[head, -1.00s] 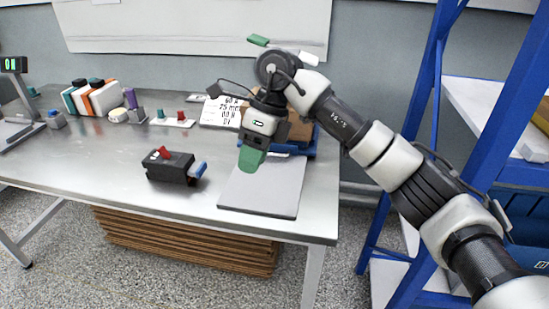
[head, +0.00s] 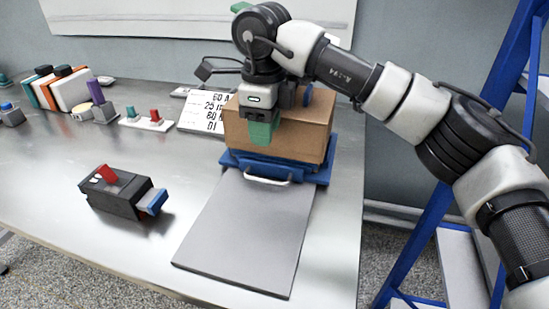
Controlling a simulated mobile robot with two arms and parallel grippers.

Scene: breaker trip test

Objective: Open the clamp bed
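A black block-shaped device (head: 122,197) with a red lever (head: 107,173) on top and a blue end piece (head: 153,201) lies on the table at left; I cannot tell for sure whether it is the clamp bed. A blue base (head: 321,174) carries a cardboard box (head: 300,133), and a pale handle (head: 268,181) shows at its front. My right gripper (head: 262,133), with green fingers, hangs in front of the box, above the handle and apart from the black device. Whether its fingers are open or shut is unclear. My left gripper is not in view.
A flat grey plate (head: 245,232) lies in front of the blue base. A printed card (head: 205,112), red and green buttons (head: 146,122) and several upright binders (head: 60,90) stand behind. A blue rack (head: 432,235) stands at right. Table is clear around the black device.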

